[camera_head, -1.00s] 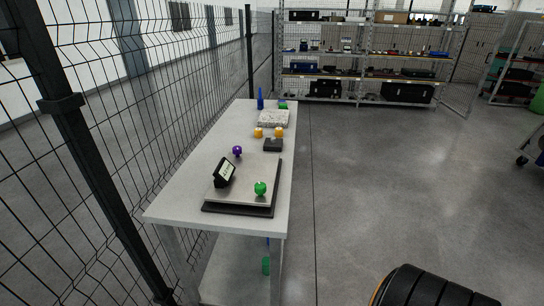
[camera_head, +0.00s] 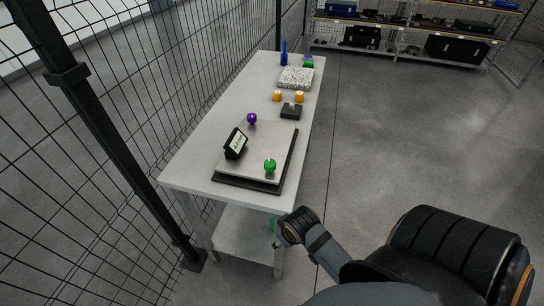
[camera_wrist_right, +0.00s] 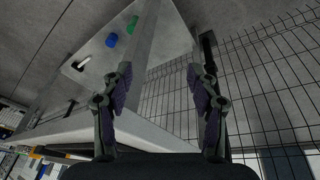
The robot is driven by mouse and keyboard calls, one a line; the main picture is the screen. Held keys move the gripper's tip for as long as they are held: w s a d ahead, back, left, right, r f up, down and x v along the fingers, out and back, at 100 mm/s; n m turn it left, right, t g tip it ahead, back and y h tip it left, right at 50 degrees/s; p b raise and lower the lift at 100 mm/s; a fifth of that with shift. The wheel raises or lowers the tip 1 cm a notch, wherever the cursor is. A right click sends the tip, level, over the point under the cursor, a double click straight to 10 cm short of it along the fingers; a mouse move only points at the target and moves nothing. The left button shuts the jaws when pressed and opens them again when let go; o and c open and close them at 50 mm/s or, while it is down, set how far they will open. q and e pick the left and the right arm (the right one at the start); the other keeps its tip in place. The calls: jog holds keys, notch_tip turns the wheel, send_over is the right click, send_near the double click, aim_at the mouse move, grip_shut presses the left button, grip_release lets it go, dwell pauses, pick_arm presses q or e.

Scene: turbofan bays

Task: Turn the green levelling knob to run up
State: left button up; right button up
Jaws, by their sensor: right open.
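The green knob (camera_head: 270,165) sits at the near right corner of a flat grey plate (camera_head: 262,145) with a dark base, on the table. My right gripper (camera_head: 278,243) is below and in front of the table's near right corner, apart from the green knob. In the right wrist view its two fingers (camera_wrist_right: 160,90) are spread and empty, with the table's edge behind them. My left gripper is not in view.
The white table (camera_head: 205,145) stands along a wire fence (camera_head: 120,110). Farther along it are a dark block (camera_head: 291,111), two orange pieces (camera_head: 277,96) and a speckled slab (camera_head: 296,77). Green (camera_wrist_right: 133,24) and blue (camera_wrist_right: 111,40) items show near the lower shelf. Floor to the right is clear.

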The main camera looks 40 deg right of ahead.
jog(key=w+r+n, duration=0.1)
jog(key=w+r, duration=0.2)
jog(key=w+d+r+n+y, duration=0.1)
jog(key=w+r, duration=0.2)
jog(key=r, duration=0.1)
jog(key=w+d+r+n+y, duration=0.1)
jog(key=w+r, duration=0.1)
jog(key=r, duration=0.1)
jog(key=shift+w+r+n+t, duration=0.3)
jog(key=shift+w, duration=0.1)
send_near(271, 163)
jog(key=shift+y, duration=0.3)
jog(key=x, duration=0.3)
jog(key=p+x, duration=0.1)
jog(key=x, duration=0.5)
jog(key=shift+w+d+f, duration=0.1)
jog(key=shift+d+f, duration=0.05)
jog(key=shift+d, duration=0.15)
jog(key=shift+c, duration=0.6)
jog(key=shift+n, duration=0.3)
jog(key=c, duration=1.1)
jog(key=shift+o, duration=0.2)
